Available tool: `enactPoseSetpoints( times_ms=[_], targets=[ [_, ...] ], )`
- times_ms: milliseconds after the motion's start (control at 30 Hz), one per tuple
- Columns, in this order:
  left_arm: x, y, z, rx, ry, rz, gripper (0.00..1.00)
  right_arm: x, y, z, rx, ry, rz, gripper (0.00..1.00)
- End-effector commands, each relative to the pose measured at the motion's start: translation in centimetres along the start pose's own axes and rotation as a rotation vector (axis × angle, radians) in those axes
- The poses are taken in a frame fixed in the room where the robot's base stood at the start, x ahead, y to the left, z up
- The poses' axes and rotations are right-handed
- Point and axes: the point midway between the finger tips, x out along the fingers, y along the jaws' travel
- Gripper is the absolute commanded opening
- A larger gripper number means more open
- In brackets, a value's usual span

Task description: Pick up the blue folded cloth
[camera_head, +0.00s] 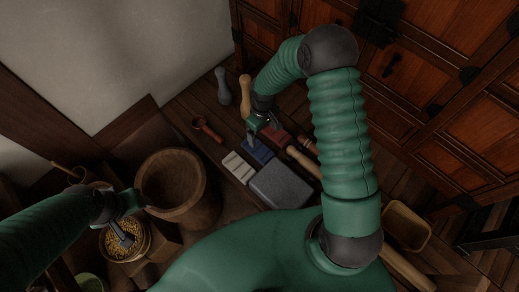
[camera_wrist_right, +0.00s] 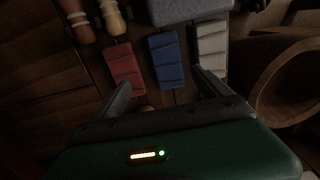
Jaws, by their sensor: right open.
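The blue folded cloth (camera_head: 258,154) lies on the wooden floor between a red folded cloth (camera_head: 278,139) and a white folded cloth (camera_head: 238,167). My right gripper (camera_head: 262,135) is open and empty above the blue cloth and hides part of it. In the right wrist view the blue cloth (camera_wrist_right: 167,62) lies ahead of and between the spread fingers, with the red cloth (camera_wrist_right: 124,68) by the left finger and the white cloth (camera_wrist_right: 212,45) by the right one. My left gripper (camera_head: 123,236) hangs over a bowl of yellow grain; its fingers are too dark to read.
A grey stone block (camera_head: 281,187) lies close to the blue cloth. A wooden mortar (camera_head: 174,209) stands at left. Wooden pestles (camera_head: 303,160) lie to the right, and a red-brown scoop (camera_head: 207,128) to the left. Wooden cabinets (camera_head: 440,60) stand at the back right.

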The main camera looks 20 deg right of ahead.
Motion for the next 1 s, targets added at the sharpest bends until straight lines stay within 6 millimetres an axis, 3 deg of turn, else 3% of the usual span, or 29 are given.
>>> enactPoseSetpoints(
  times_ms=[33,200,433,633,900,1000],
  targets=[
    [0.9,0.0,0.2,-0.001,-0.001,0.0,0.57,1.9,-0.3,0.0,-0.005,-0.004,0.0,0.87],
    [2.0,-0.1,0.5,-0.002,-0.001,-0.001,0.57,5.7,-0.2,-0.2,-0.004,-0.003,0.0,0.87],
    [2.7,-0.1,0.7,-0.002,-0.001,-0.001,0.57,8.1,0.1,-0.3,-0.001,0.001,-0.008,0.87],
    [4.4,0.0,1.0,-0.001,-0.001,0.0,0.57,11.7,-0.4,-1.1,0.0,-0.001,-0.007,0.87],
    [4.3,-0.1,1.0,-0.002,-0.001,0.0,0.57,12.1,-0.5,-1.1,-0.001,0.001,-0.003,0.87],
    [4.3,-0.1,1.0,-0.002,-0.001,0.0,0.57,12.1,-0.4,-1.1,-0.001,0.001,-0.005,0.74]
  ],
)
